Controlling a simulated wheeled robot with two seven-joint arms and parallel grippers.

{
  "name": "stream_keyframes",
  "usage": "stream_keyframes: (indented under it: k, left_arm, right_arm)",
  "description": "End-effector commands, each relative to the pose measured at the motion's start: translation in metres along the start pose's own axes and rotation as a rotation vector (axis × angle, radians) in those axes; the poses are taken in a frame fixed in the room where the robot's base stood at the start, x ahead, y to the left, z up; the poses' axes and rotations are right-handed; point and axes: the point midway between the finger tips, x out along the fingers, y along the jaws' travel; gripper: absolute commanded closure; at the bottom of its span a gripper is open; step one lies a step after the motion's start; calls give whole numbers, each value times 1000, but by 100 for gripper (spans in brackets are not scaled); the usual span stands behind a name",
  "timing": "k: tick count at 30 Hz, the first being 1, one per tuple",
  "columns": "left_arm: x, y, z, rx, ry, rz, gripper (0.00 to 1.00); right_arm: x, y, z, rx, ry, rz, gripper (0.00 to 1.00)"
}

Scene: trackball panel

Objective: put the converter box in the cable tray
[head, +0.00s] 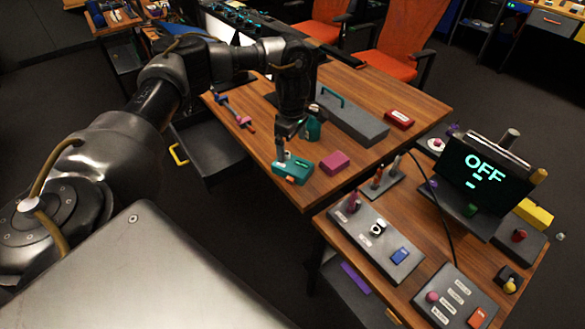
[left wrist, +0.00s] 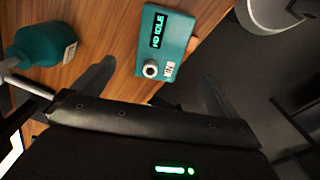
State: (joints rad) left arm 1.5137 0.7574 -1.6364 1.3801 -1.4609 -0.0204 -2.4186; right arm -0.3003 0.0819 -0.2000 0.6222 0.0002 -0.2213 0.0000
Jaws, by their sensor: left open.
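A teal box (head: 292,168) with a small display, a knob and a white label lies near the front left edge of the wooden table; it looks like the converter box. In the left wrist view the teal box (left wrist: 165,45) lies beyond and between the spread fingers. My left gripper (head: 284,146) is open and empty, just above and behind it, pointing down. No label marks the cable tray; a dark open drawer or tray (head: 214,152) with a yellow handle hangs below the table's left side. My right gripper is not in view.
A teal bottle (head: 313,128) stands close beside my left gripper. A magenta box (head: 334,162), a long grey block (head: 352,120) with a green handle and a red box (head: 399,119) lie nearby.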

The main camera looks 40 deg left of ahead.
Motion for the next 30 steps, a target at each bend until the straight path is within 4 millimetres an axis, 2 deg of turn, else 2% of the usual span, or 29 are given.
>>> stream_keyframes:
  k: [1,6,15,24,30]
  left_arm:
    - [12,-1,0,-1,0,-4,2]
    - [36,-1,0,-1,-1,-2,2]
    - [47,0,0,-2,-1,0,2]
    - [88,-2,-4,-3,-1,-2,2]
    - [96,-2,-4,-1,0,1,2]
  right_arm:
    - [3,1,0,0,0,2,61]
    - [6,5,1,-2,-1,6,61]
    - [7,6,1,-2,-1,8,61]
    - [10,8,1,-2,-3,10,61]
    - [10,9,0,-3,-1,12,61]
